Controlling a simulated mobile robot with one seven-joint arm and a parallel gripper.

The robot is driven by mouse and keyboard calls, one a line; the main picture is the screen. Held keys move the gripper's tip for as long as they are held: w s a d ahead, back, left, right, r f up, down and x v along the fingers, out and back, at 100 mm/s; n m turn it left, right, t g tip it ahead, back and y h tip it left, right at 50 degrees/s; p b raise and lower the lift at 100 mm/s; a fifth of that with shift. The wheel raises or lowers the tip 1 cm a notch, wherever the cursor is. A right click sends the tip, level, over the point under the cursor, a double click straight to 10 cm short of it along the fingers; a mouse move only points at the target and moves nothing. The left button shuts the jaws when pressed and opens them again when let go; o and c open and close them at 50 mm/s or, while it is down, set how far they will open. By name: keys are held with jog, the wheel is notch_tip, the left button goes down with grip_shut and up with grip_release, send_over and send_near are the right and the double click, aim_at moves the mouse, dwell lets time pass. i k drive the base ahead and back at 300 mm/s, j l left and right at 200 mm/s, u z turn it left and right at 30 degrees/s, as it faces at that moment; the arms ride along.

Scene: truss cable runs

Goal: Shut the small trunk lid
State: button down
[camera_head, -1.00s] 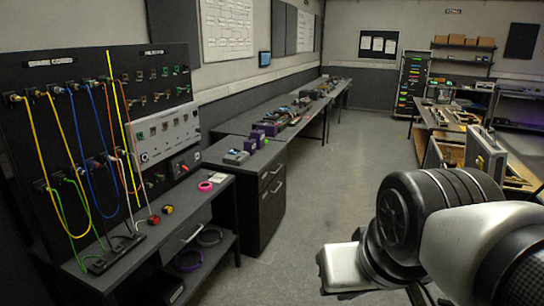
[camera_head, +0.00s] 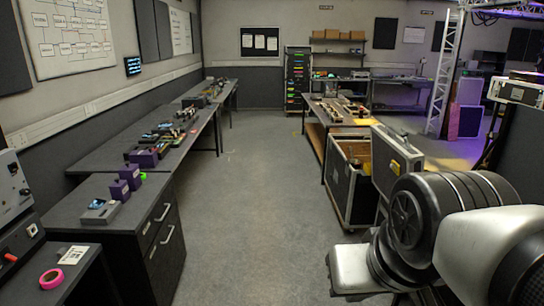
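A black road trunk with metal edges (camera_head: 345,193) stands on the floor right of the aisle, beside the front of the right-hand bench. Its top is open and light brown wood or cardboard shows inside. A dark panel with metal edging and a latch, apparently its lid (camera_head: 396,165), stands raised and tilted at the trunk's right side. My arm hides the area below and to the right of the lid. My arm's links fill the lower right, and my gripper's fingers do not show. Nothing of mine visibly touches the trunk.
The grey floor aisle (camera_head: 238,200) is clear. A dark cabinet with drawers (camera_head: 150,235) and long benches line the left. A workbench (camera_head: 335,112) stands behind the trunk. A metal truss (camera_head: 444,75) and a rack-mounted unit (camera_head: 517,92) are at right.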

aim_at(388, 147)
jog(key=i, duration=0.8)
jog(key=i+l+u, duration=0.1)
jog(key=i, duration=0.65)
jog(key=i+l, duration=0.4)
jog(key=i, duration=0.15)
jog(key=i+l+u, duration=0.1)
jog(key=i+l, duration=0.65)
